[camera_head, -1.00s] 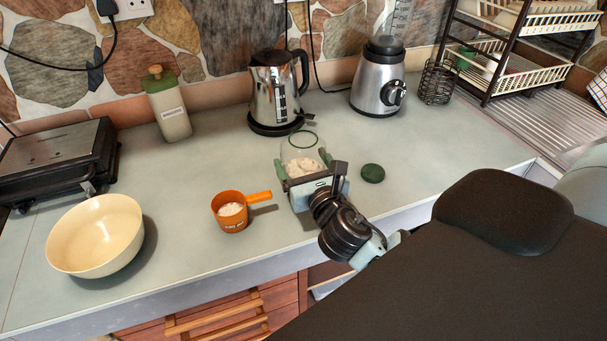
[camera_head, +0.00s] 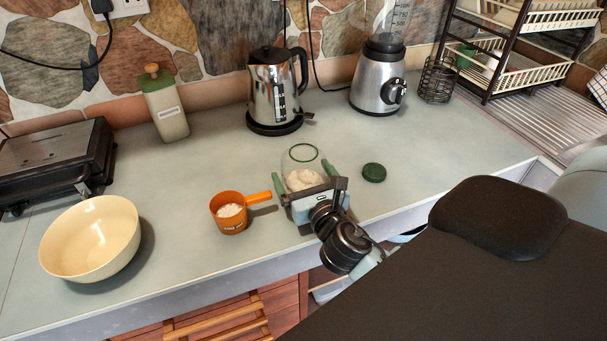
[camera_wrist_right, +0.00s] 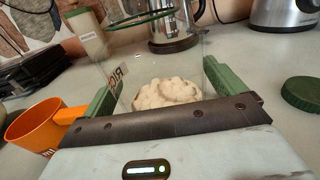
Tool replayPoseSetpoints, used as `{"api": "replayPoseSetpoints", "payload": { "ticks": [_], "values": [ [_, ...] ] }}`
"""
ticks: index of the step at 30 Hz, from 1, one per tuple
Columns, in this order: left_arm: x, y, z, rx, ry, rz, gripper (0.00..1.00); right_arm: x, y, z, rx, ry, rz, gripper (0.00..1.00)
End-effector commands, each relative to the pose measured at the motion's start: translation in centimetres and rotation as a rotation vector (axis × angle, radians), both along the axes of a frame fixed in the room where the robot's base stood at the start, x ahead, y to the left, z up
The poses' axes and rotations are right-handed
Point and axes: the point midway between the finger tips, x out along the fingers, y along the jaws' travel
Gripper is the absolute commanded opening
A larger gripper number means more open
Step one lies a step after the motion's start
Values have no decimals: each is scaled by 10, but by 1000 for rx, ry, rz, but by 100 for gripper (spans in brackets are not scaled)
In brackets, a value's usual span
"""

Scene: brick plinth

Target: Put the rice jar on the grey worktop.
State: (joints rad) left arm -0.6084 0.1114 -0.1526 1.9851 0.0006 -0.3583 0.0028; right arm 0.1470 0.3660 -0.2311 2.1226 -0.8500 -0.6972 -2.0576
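The rice jar (camera_head: 303,160) is a clear, lidless jar with a green rim and white rice at the bottom. It stands upright on the grey worktop (camera_head: 210,160), near the front edge. My right gripper (camera_head: 305,180) is around the jar, one green finger on each side. The fingers look spread slightly wider than the jar; whether either touches it is hard to tell. In the right wrist view the jar (camera_wrist_right: 155,75) is between the fingers, its label partly hidden by the left finger. My left gripper is not in view.
An orange scoop cup (camera_head: 231,215) is left of the jar, a green lid (camera_head: 373,172) to its right. A cream bowl (camera_head: 90,240) is at the left. A kettle (camera_head: 273,90), blender (camera_head: 380,80) and green-topped canister (camera_head: 165,105) stand behind. Clear worktop lies between.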

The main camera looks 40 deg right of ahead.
Motion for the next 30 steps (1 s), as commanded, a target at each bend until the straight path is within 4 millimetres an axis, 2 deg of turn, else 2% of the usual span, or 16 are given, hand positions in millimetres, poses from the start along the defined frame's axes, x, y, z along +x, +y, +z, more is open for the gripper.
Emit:
{"api": "replayPoseSetpoints", "payload": {
  "ticks": [11, 14, 24, 30],
  "values": [
    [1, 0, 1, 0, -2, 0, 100, -4, 1, 2, 1, 1, 1, 100],
    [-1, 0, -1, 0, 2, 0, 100, -16, 4, 1, 2, 4, 3, 100],
    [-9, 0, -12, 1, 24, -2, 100, -80, 20, 0, 3, 7, 2, 100],
    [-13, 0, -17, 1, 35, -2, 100, -106, 26, 1, 2, 5, 1, 100]
  ]
}}
